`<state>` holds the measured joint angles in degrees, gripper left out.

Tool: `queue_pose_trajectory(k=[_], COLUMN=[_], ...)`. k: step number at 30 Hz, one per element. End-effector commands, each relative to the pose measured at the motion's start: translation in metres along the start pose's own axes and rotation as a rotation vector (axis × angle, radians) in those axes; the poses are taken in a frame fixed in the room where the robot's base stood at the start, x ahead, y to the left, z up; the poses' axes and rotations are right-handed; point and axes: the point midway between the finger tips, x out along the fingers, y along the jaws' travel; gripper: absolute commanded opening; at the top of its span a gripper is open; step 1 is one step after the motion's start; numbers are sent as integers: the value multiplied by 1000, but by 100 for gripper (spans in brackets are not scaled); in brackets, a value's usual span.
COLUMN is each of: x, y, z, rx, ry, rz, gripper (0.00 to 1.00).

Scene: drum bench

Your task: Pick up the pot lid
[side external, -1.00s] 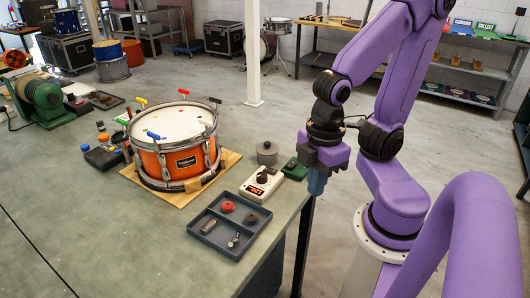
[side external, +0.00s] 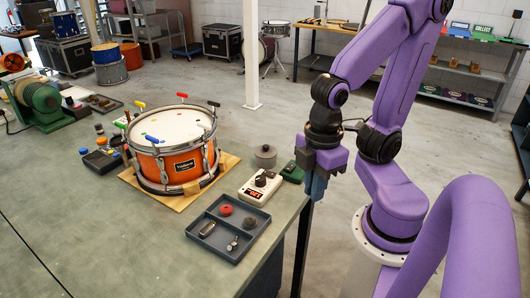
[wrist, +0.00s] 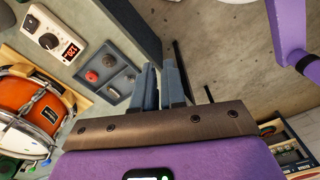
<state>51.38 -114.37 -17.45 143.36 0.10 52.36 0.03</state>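A small grey round piece with a knob on top, which looks like the pot lid (side external: 264,156), stands on the green bench near its right edge, between the drum and the green box. I cannot tell whether it is a lid alone or sits on a pot. I cannot make it out surely in the wrist view. My gripper (side external: 315,187) hangs just past the bench's right edge, to the right of the lid and apart from it, fingers down. In the wrist view, its two blue-grey fingers (wrist: 161,82) are close together with nothing visible between them.
An orange drum (side external: 172,158) stands on a wooden board. A white device with a red display (side external: 257,190) and a green box (side external: 291,171) sit close to the lid. A grey divided tray (side external: 228,228) holding small parts lies in front.

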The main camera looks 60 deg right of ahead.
Motion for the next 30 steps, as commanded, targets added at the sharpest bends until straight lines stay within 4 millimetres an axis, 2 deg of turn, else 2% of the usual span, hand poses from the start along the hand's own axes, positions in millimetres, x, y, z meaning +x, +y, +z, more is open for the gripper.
queue_pose_trajectory(k=[1,6,7,8,15,19,25,30], x=[0,0,0,0,0,0,-3,-9], y=[0,0,0,0,0,2,17,42], z=[0,0,0,0,-1,-12,-57,-102], rx=[0,0,0,0,4,61,296,540], ry=[0,0,0,0,2,28,145,271], rz=[0,0,0,0,-2,-26,-113,-179], gripper=[29,85,94,100,100,100,100,100])
